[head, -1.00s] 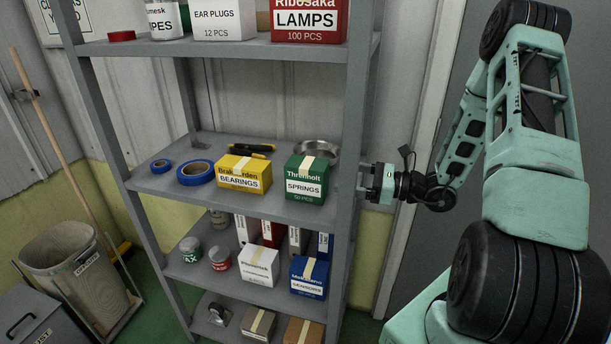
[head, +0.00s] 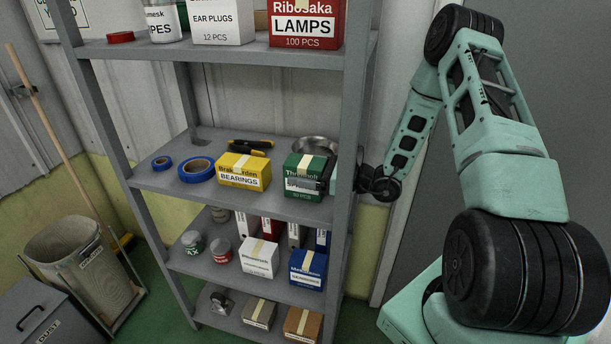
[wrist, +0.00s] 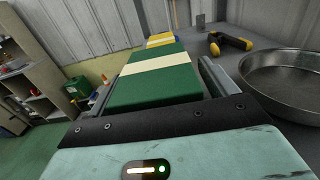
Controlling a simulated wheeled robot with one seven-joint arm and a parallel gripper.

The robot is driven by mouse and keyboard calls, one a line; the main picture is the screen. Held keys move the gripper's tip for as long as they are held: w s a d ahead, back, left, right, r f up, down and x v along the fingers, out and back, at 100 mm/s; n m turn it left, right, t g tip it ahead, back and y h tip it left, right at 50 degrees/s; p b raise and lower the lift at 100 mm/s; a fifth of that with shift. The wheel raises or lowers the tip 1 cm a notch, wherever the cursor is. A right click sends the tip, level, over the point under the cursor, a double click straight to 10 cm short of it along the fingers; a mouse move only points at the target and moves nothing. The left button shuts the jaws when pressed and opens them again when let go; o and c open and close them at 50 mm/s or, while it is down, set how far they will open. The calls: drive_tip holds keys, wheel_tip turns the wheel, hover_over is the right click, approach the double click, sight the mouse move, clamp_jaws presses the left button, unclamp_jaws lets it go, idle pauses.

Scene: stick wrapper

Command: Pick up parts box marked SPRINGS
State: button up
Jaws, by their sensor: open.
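The green SPRINGS box (head: 297,165) with a cream tape strip stands at the right end of the middle shelf in the head view. Its label is partly covered by my gripper (head: 322,182), which reaches in past the right front post. In the wrist view the green box (wrist: 155,88) lies between my open gripper's fingers (wrist: 155,78), one along each side. The right finger shows clearly; the left one shows only in part. I cannot tell whether either finger touches the box.
The yellow BEARINGS box (head: 243,172) stands left of the green box. A metal bowl (head: 316,144) and a yellow-black tool (head: 245,145) lie behind. The shelf post (head: 352,120) is close to my arm. Blue tape rolls (head: 196,170) are further left.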

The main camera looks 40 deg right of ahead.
drive_tip(key=c, duration=1.2)
drive_tip(key=shift+r, duration=0.15)
